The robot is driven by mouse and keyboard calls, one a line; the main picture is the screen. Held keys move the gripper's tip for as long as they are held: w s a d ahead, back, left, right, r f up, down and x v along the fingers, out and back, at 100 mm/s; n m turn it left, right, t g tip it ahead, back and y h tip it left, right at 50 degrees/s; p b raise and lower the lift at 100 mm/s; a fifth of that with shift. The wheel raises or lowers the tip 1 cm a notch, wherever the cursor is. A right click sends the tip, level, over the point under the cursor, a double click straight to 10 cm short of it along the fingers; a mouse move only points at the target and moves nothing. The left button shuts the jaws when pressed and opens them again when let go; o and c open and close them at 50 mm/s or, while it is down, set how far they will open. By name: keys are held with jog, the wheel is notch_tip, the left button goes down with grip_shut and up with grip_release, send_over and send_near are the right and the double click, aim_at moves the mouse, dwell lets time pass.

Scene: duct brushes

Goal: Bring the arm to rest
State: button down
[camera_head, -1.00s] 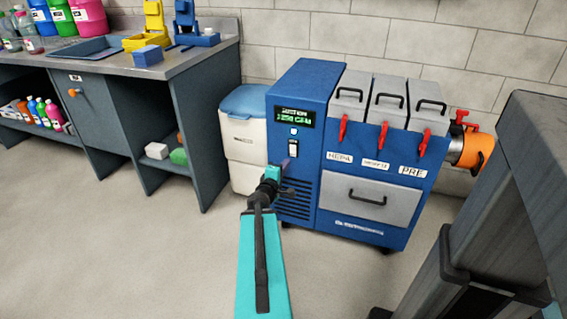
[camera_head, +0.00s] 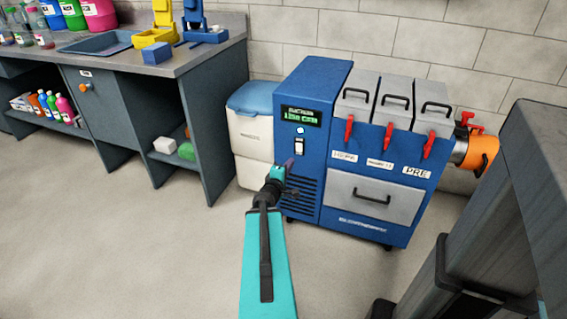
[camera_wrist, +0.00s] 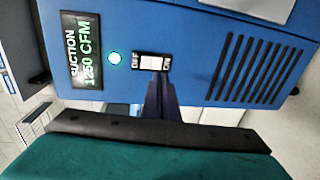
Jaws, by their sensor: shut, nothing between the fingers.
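My gripper (camera_head: 290,163) is shut and empty in front of the blue suction machine (camera_head: 316,95). In the wrist view its dark fingertips (camera_wrist: 160,80) are together just below the white rocker switch (camera_wrist: 153,61), which also shows in the head view (camera_head: 299,147). I cannot tell whether the tips touch the panel. My arm reaches forward from the bottom of the head view.
A white bin with a blue lid (camera_head: 252,130) stands left of the machine. A grey counter (camera_head: 190,62) with a sink is at the left. An orange duct fitting (camera_head: 482,153) sticks out at the machine's right. A dark grey structure (camera_head: 520,190) fills the right edge. The floor at left is clear.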

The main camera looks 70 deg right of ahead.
jog(key=w+a+n+t+y+p, duration=0.1)
jog(key=w+a+n+t+p, duration=0.15)
jog(key=w+a, duration=0.5)
jog(key=w+a+n+t+y+p, duration=0.1)
jog(key=w+a+t+p, duration=0.3)
jog(key=w, duration=0.6)
jog(key=w+a+f+g+y+p, duration=0.1)
jog(key=w+a+f+y+p, duration=0.2)
jog(key=a, duration=0.7)
jog(key=w+a+f+g+p, duration=0.15)
jog(key=w+a+f, duration=0.25)
jog(key=a, duration=0.6)
jog(key=s+a+f+m+g+y+p, duration=0.1)
jog(key=s+a+f+y+p, duration=0.2)
jog(key=a, duration=0.5)
jog(key=s+a+f+m+g+y+p, duration=0.1)
jog(key=s+a+f+g+p, duration=0.2)
jog(key=a, duration=0.5)
jog(key=s+a+f+m+g+y, duration=0.1)
jog(key=s+a+f+g+y, duration=0.1)
jog(key=s+a, duration=0.7)
jog(key=s+a+f+m+g+y+p, duration=0.1)
jog(key=s+a+f+g+y, duration=0.2)
jog(key=s+a, duration=0.6)
jog(key=a+g+y, duration=0.1)
jog(key=a+y, duration=0.1)
jog(key=shift+s+a+f+y, duration=0.15)
jog(key=shift+s+y, duration=0.15)
